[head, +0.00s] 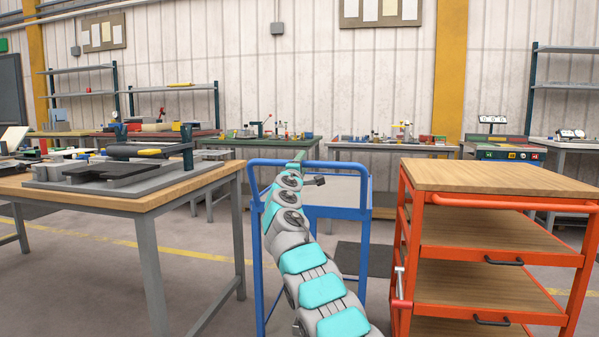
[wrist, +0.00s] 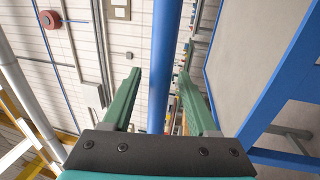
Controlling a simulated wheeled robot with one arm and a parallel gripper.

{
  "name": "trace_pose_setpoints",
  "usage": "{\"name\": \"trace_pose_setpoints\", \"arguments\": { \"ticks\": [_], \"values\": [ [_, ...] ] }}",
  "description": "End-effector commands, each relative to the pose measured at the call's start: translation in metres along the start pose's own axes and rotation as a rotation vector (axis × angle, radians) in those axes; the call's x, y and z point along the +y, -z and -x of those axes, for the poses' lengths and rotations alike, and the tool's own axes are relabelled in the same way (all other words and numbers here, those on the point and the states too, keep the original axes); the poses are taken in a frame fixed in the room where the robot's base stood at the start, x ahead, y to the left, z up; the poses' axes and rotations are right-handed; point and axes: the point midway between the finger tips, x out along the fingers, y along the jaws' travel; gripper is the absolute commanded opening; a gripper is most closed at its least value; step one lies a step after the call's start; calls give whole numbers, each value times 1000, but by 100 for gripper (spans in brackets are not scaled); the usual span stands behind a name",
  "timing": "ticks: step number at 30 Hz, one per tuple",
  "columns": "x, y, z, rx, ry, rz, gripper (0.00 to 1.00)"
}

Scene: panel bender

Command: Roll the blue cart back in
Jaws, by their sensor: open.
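The blue cart (head: 366,213) stands upright on the floor between the wooden workbench and the orange cart. Its blue push handle (head: 345,165) faces me, with a pale grey shelf behind it. My arm covers much of the cart's middle. My gripper (head: 299,156) is at the handle, small and partly hidden by my own arm. In the wrist view, my gripper (wrist: 160,72) is open, with a green finger on each side of the blue handle bar (wrist: 159,60). A gap shows on both sides of the bar. How deep the bar sits between the fingers is unclear.
A wooden workbench (head: 210,178) with a grey fixture stands close on the left. An orange cart (head: 415,235) with wooden shelves stands close on the right. A dark mat (head: 376,258) lies behind the blue cart. Cluttered benches line the back wall.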

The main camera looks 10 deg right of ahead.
Motion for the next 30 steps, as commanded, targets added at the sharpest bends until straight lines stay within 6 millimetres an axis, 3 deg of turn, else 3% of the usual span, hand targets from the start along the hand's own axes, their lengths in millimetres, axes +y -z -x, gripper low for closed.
{"name": "trace_pose_setpoints", "arguments": {
  "ticks": [8,18,30],
  "values": [
    [-6,-2,23,-2,-2,7,59],
    [0,-1,55,-2,-5,4,59],
    [-2,-1,71,-3,-1,3,59]
  ]
}}
